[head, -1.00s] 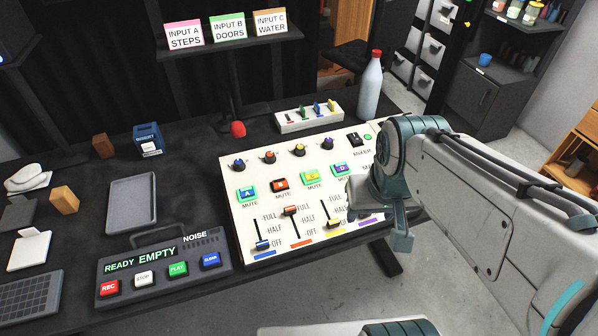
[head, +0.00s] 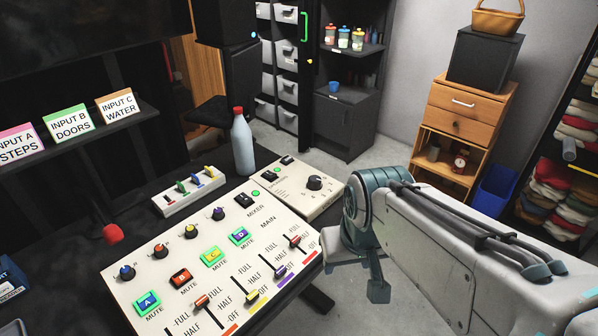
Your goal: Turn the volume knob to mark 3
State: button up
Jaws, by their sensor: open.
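A large black knob (head: 315,183) sits on a smaller white panel (head: 285,206) at the right end of the table. Small marks ring it, but their numbers and the knob's pointer are too small to read. I see no readable volume label on it. My gripper (head: 358,277) is in front of and to the lower right of this panel, near the table's right edge. Its fingers are apart and hold nothing. It does not touch the knob.
The mixer board (head: 215,262) with small knobs, coloured mute buttons and sliders lies left of the panel. A red-capped bottle (head: 243,145) stands behind the panel. A red microphone (head: 113,234) and a white strip with coloured levers (head: 189,192) are farther left. Floor is open beyond the table's right edge.

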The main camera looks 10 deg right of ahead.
aim_at(315, 182)
jog(key=z, duration=0.9)
jog(key=i, duration=0.55)
jog(key=u, duration=2)
